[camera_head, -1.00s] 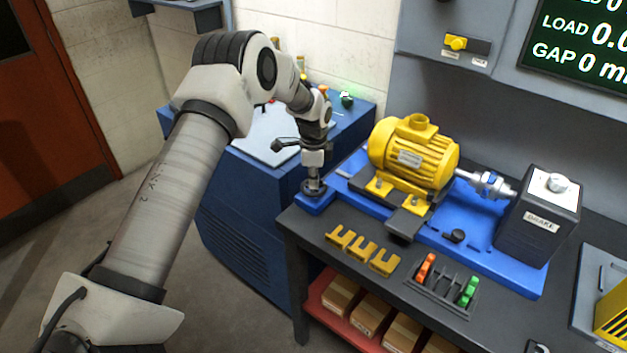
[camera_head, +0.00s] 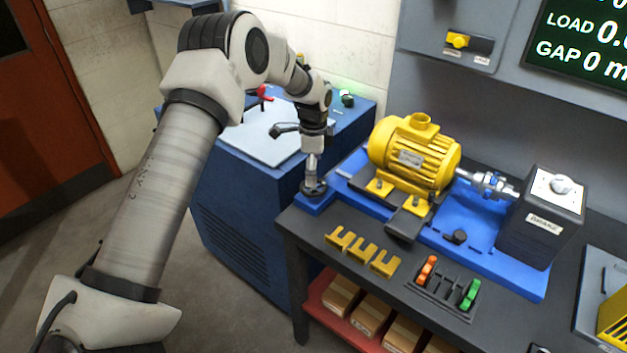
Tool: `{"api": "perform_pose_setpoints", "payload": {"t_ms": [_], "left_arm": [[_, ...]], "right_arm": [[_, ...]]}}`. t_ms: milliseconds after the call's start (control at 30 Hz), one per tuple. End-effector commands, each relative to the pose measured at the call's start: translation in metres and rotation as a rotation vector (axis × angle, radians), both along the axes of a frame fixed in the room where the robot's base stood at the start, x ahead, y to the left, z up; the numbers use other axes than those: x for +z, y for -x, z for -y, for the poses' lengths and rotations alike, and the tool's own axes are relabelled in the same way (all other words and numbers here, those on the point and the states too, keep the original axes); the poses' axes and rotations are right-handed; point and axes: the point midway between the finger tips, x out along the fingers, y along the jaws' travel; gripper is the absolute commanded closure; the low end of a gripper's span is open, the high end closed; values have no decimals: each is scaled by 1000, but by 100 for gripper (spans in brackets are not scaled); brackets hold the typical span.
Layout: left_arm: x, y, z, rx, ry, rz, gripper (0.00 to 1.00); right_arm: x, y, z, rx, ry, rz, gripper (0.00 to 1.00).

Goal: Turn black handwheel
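The black handwheel (camera_head: 314,188) is a small dark disc at the left end of the blue motor base (camera_head: 478,260). My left arm comes in from the left and bends down over it. My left gripper (camera_head: 311,176) points straight down at the handwheel's centre and appears to meet its hub. The fingers are too small and overlapped to show whether they are open or shut. The yellow motor (camera_head: 412,152) sits on the base to the right of the handwheel. My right gripper is not in view.
A shaft coupling (camera_head: 487,184) joins the motor to the dark brake box (camera_head: 545,220). Yellow forked shims (camera_head: 362,252) and a rack with orange and green tags (camera_head: 445,285) lie along the bench front. A blue cabinet (camera_head: 240,215) stands behind my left arm.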

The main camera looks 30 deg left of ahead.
Motion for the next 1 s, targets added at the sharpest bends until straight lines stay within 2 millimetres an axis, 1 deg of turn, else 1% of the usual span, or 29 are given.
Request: {"api": "perform_pose_setpoints", "payload": {"t_ms": [33, 100, 200, 300, 433, 1000], "left_arm": [[15, -1, 0, 0, 0, 4, 0], [33, 0, 0, -1, -1, 4, 0], [55, 0, 0, 0, -1, 3, 0], [69, 1, 0, 0, -1, 2, 0], [76, 1, 0, 0, -1, 0, 0], [76, 1, 0, 0, -1, 0, 0]], "right_arm": [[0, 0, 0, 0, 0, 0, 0], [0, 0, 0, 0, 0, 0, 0], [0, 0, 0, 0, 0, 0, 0], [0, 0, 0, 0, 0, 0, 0], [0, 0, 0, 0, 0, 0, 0], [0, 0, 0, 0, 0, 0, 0]]}}
